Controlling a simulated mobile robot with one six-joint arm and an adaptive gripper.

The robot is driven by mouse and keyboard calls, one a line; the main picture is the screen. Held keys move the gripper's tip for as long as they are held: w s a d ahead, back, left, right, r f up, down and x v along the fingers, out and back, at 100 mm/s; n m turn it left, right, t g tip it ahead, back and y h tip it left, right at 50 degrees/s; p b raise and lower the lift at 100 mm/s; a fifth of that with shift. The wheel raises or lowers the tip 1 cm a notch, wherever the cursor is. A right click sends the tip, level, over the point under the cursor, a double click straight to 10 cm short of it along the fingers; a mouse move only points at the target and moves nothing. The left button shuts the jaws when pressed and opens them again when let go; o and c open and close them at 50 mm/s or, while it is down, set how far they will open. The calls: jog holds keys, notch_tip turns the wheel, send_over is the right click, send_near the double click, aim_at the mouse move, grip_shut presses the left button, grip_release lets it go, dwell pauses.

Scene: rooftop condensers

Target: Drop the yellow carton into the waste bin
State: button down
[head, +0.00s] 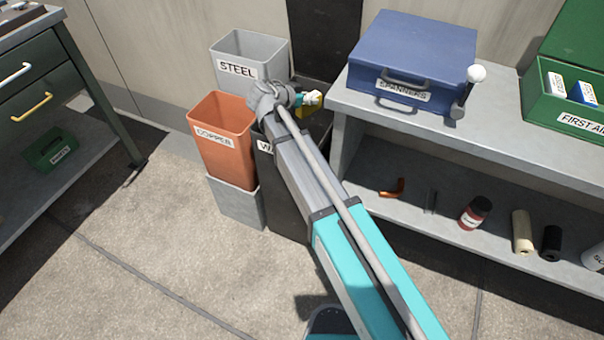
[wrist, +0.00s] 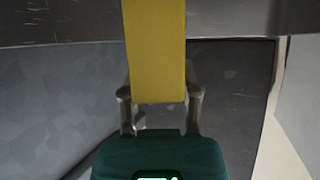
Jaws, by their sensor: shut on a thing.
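The yellow carton (wrist: 156,50) is held between the two fingers of my gripper (wrist: 160,96) in the wrist view. In the head view my gripper (head: 303,99) is at the far end of my arm, above the dark waste bin (head: 285,195), with a small bit of yellow showing at its tip. My arm covers most of the bin and its label, of which only the first letter shows. In the wrist view, dark grey walls lie behind the carton. I cannot tell whether the carton is below the bin's rim.
A copper bin (head: 223,140) stands left of the waste bin, and a grey steel bin (head: 240,52) behind it. A grey bench (head: 440,125) on the right carries a blue spanners box (head: 412,55) and a green first aid box (head: 567,105). The floor at lower left is clear.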

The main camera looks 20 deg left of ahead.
jog(key=shift+c, duration=1.3)
grip_release()
